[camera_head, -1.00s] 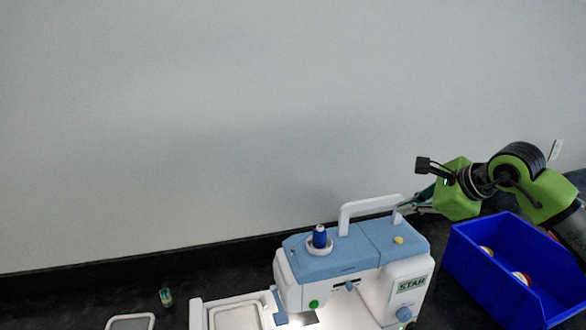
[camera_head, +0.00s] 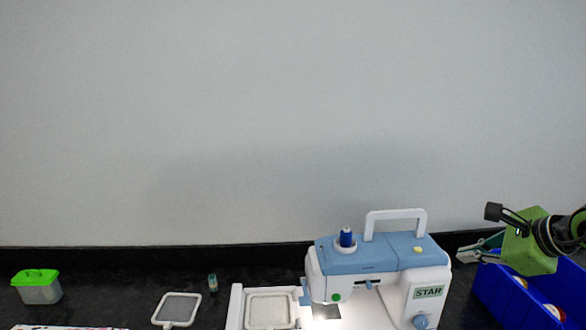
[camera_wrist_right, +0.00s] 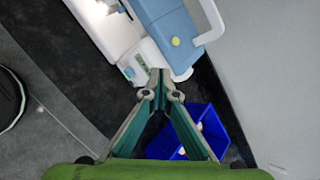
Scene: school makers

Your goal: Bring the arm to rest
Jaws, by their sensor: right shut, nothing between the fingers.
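My right gripper (camera_head: 468,250) is at the right of the head view, coming in from the right edge, between the sewing machine and the blue bin. Its fingers also show in the right wrist view (camera_wrist_right: 159,80), with the tips together and nothing held. In the wrist view the fingertips overlap the end of the sewing machine; I cannot tell how far above it they are. The blue and white sewing machine (camera_head: 385,259) stands upright on the dark counter, its light on. My left gripper is in neither view.
The blue bin (camera_head: 490,295) holds several round items and sits below my right arm. An embroidery hoop (camera_head: 178,309), a small bottle (camera_head: 213,283) and a green-lidded container (camera_head: 38,287) stand to the left. A pale wall (camera_head: 280,110) rises behind the counter.

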